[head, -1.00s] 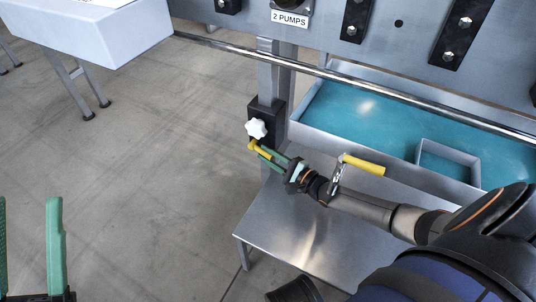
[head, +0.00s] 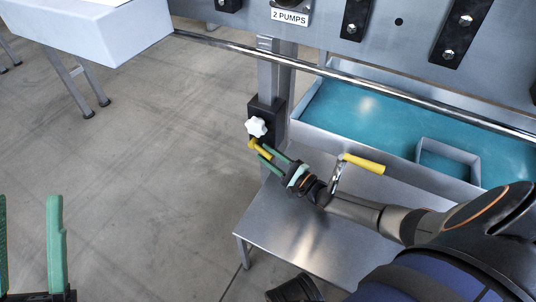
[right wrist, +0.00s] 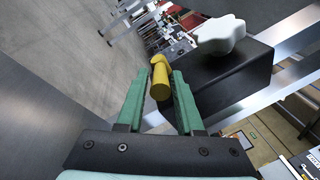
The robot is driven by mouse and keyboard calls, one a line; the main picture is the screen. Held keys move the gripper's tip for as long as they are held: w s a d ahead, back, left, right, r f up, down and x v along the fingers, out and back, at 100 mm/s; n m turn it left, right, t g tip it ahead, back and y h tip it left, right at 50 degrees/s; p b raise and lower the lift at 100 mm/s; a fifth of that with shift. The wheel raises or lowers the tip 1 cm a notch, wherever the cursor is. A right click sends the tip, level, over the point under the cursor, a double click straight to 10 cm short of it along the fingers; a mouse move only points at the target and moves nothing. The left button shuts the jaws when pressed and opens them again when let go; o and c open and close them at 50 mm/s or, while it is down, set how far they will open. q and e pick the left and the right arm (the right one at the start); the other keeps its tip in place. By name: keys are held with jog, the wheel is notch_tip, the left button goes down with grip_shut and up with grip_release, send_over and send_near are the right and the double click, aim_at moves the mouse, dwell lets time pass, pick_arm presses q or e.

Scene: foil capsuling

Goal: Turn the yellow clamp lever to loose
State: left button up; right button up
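The yellow clamp lever (head: 262,151) sticks out just below a white star knob (head: 257,127) on a black clamp block (head: 275,109). My right gripper (head: 262,151) has its two green fingers on either side of the lever's free end. In the right wrist view the lever (right wrist: 160,84) lies between the fingertips, with a gap visible beside it, so the gripper looks open around it. The lever's far end at the block is partly hidden. My left gripper (head: 30,200) is open and empty at the lower left, far from the clamp.
A second yellow handle (head: 363,163) on a metal stem stands close to my right wrist. A chrome rail (head: 400,99) runs above a teal-floored tray (head: 360,110). A steel shelf (head: 285,232) lies below my right arm.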

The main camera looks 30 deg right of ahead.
jog(key=p+v, duration=0.2)
jog(key=v, duration=0.5)
jog(key=shift+s, duration=0.25)
jog(key=shift+c, duration=0.4)
